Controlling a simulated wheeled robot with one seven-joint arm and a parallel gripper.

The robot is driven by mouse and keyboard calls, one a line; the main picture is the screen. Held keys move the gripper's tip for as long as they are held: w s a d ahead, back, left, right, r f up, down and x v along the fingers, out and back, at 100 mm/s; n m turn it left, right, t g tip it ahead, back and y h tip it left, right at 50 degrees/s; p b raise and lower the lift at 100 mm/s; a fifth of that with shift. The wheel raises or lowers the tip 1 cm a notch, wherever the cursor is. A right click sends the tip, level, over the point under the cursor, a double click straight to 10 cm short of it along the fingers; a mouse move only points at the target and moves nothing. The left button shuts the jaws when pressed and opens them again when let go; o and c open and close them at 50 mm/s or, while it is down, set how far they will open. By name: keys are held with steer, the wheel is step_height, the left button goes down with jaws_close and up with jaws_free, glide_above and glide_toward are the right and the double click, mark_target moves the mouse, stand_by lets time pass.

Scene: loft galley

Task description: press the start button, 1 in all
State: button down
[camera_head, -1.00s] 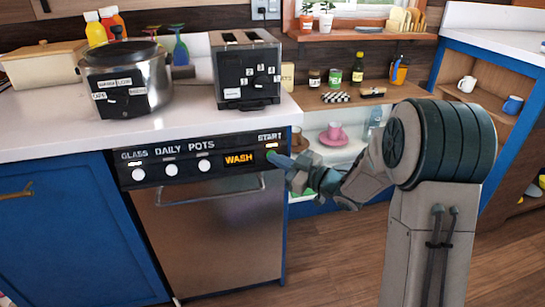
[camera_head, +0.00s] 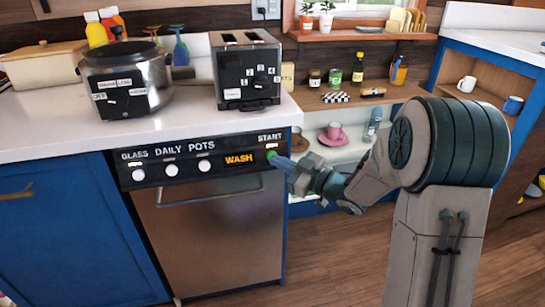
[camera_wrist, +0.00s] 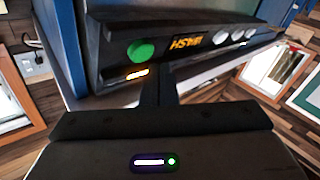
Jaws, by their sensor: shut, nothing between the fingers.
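The dishwasher (camera_head: 215,235) has a black control panel with labels GLASS, DAILY, POTS and START and a lit display (camera_head: 239,159) reading WASH. In the head view the button (camera_head: 270,154) is small, under the START label and just beyond my fingertips. My gripper (camera_head: 277,161) is shut and empty, at the panel's right end by the button. Its shut fingers (camera_wrist: 156,80) point toward the panel. I cannot tell whether they touch the button.
Three white knobs (camera_head: 171,170) sit left of the display. A bar handle (camera_head: 210,195) runs below the panel. A pot (camera_head: 125,80) and a toaster (camera_head: 247,75) stand on the counter above. Open shelves (camera_head: 345,150) with a pink cup lie to the right.

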steer(key=shift+s+d+r+p, duration=0.2)
steer(key=shift+s+r, duration=0.1)
steer(key=shift+s, duration=0.45)
steer(key=shift+s+d+r+p, duration=0.1)
steer(key=shift+s+d+r, duration=0.2)
steer(key=shift+s, duration=0.45)
steer(key=shift+s+d+r+p, duration=0.15)
steer(key=shift+s+r, duration=0.15)
steer(key=shift+s, duration=0.45)
steer(key=s+d+r+m+t+h+p, duration=0.2)
steer(key=d+r+m+h+p, duration=0.7)
steer(key=d+r+h+p, duration=0.5)
steer(key=s+r+m+g+p, duration=0.2)
steer(key=s+g+p, duration=0.2)
steer(key=s, duration=0.6)
steer(key=s+r+m+g+h+p, duration=0.1)
steer(key=s+r+m+g+p, duration=0.2)
steer(key=s, duration=0.8)
steer(key=shift+s+g+p, duration=0.15)
steer(key=shift+g+p, duration=0.65)
steer(key=shift+g, duration=0.3)
steer(key=shift+r, duration=0.1)
